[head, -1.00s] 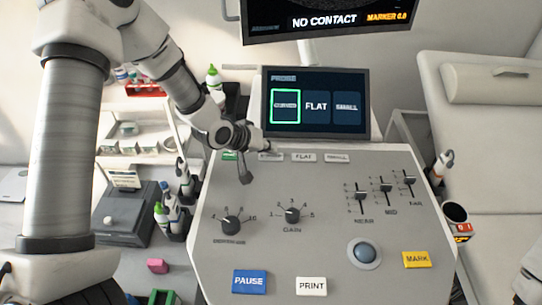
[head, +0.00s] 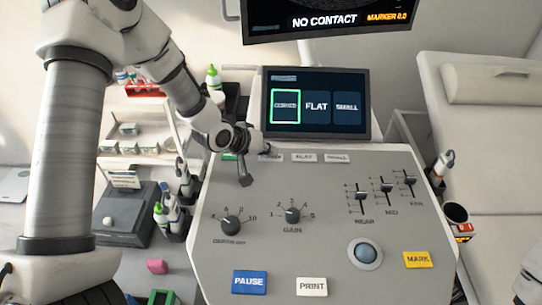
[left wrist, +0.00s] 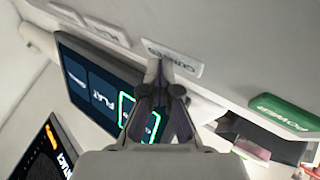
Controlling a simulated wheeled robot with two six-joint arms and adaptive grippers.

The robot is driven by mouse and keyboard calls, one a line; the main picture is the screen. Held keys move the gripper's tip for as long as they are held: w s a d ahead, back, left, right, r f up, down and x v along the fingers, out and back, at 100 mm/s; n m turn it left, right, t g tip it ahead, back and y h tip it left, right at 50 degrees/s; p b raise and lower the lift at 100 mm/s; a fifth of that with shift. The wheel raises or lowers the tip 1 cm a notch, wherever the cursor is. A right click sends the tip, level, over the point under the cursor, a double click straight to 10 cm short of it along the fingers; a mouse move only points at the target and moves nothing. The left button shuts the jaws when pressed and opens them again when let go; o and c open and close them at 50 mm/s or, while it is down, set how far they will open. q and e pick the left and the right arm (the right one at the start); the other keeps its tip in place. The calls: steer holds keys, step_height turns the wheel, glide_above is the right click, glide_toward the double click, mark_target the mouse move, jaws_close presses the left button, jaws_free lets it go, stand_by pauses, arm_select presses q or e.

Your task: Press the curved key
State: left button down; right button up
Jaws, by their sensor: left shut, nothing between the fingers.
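The curved key (head: 273,158) is a pale key at the left of a row along the console's (head: 300,250) back edge. It also shows in the left wrist view, labelled CURVED (left wrist: 184,62). My left gripper (head: 264,150) is shut and empty, its fingertips at this key and covering part of it. In the left wrist view the fingertips (left wrist: 165,68) overlap the key; I cannot tell whether they touch it. The screen (head: 316,104) shows three probe tiles, the leftmost framed in green. My right gripper is not in view.
The FLAT key (head: 304,158) and SMALL key (head: 337,158) lie to the right. The green POWER key (left wrist: 285,113) is on the other side. The screen stands close behind the keys. Knobs, sliders and a trackball (head: 365,253) occupy the panel's front.

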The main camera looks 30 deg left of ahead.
mark_target(269, 158)
arm_select(q)
steer(key=shift+r+p, duration=0.8)
steer(key=shift+r, duration=0.05)
step_height(269, 158, up, 5)
steer(key=p, duration=0.4)
steer(key=shift+r+p, duration=0.1)
steer(key=shift+p, duration=0.2)
stand_by(0.4)
